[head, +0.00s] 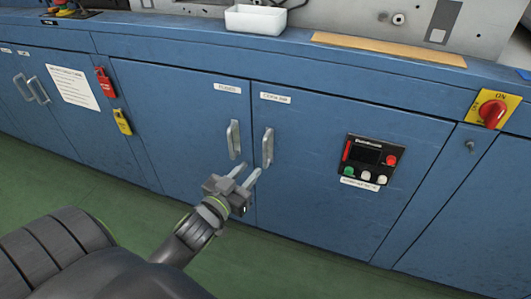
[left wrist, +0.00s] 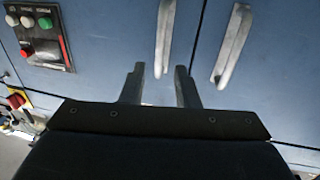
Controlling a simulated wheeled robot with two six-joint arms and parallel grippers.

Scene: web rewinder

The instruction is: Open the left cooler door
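The left cabinet door (head: 175,115) is blue and shut, with a grey vertical bar handle (head: 234,140) near its right edge. The right door (head: 320,115) is also shut, and its similar handle (head: 267,147) is just across the seam. My left gripper (head: 248,172) is open and empty, its two fingers pointing at the doors just below the handles. In the left wrist view, my left gripper's fingers (left wrist: 160,72) stand apart. The right door's handle (left wrist: 165,38) lies ahead between them, and the left door's handle (left wrist: 232,43) is off to the right. My right gripper is not in view.
The right door carries a black control panel (head: 369,160) with buttons. A red rotary switch (head: 491,112) on a yellow plate is further right. A white tray (head: 256,19) stands on the ledge above. The green floor (head: 290,265) before the doors looks clear.

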